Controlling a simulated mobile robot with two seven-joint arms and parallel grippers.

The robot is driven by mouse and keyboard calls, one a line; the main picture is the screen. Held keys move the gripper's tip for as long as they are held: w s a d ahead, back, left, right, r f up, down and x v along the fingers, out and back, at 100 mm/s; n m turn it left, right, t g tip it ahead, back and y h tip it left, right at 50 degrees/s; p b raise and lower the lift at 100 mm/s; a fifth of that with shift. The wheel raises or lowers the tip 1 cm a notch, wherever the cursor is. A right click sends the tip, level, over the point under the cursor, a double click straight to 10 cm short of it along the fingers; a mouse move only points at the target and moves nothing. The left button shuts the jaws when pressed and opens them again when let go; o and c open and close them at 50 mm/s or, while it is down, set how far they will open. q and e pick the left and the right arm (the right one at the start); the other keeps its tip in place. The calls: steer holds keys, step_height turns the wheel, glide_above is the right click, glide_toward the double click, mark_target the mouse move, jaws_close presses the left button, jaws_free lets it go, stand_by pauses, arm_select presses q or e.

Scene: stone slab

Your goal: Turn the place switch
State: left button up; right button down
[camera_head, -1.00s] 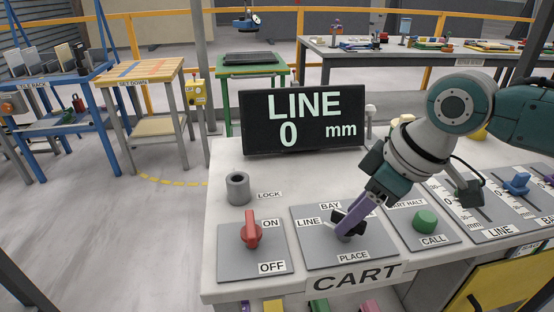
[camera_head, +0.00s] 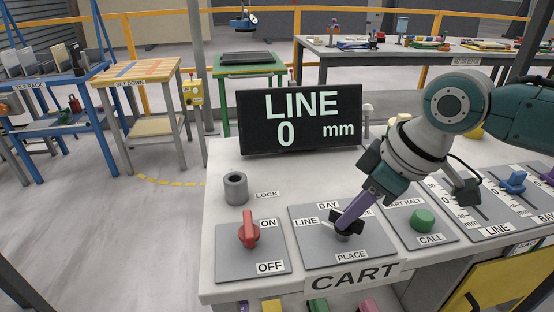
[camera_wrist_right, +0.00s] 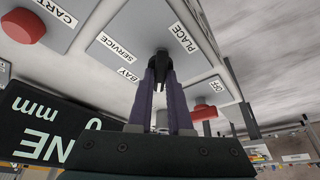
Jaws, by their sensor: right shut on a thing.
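The place switch (camera_head: 344,236) is a black knob on a grey plate (camera_head: 312,250) with LINE, BAY and PLACE labels; the right wrist view also shows a SERVICE label. My right gripper (camera_head: 346,222) reaches down to it from the upper right. Its purple fingers are shut on the knob. In the right wrist view the fingers (camera_wrist_right: 161,75) converge on the black knob (camera_wrist_right: 162,58). The fingers hide part of the knob, so I cannot tell which label it points to. My left gripper is not in view.
A red ON/OFF switch (camera_head: 249,231) and a grey lock cylinder (camera_head: 235,188) are to the left. A green call button (camera_head: 422,220) and a blue slider knob (camera_head: 514,182) are to the right. A display (camera_head: 300,118) reading LINE 0 mm stands behind.

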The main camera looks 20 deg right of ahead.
steer(key=shift+a+r+m+p, duration=0.15)
steer(key=shift+m+p, duration=0.15)
steer(key=shift+p, duration=0.4)
steer(key=m+h+p, duration=0.1)
steer(key=m+p, duration=0.1)
steer(key=p, duration=0.1)
steer(key=m+p, duration=0.2)
steer(key=p, duration=0.1)
steer(key=shift+s+a+r+m+t+h, duration=0.1)
steer(key=shift+m+t+h, duration=0.2)
steer(key=shift+m+h, duration=0.1)
steer(key=m+h+p, duration=0.1)
steer(key=m+p, duration=0.1)
steer(key=shift+a+m, duration=0.1)
steer(key=shift+m, duration=0.3)
steer(key=shift+m+h, duration=0.4)
steer(key=shift+m, duration=0.4)
steer(key=m, duration=0.2)
steer(key=shift+a+f+m+h, duration=0.15)
steer(key=shift+f+m+h, duration=0.1)
steer(key=shift+m+h, duration=0.15)
steer(key=shift+m+g+h, duration=0.4)
steer(key=shift+m+g, duration=0.2)
steer(key=shift+m, duration=0.6)
steer(key=shift+w+m+g+h+b, duration=0.2)
steer(key=shift+m+g+h+b, duration=0.4)
steer(key=shift+m, duration=0.8)
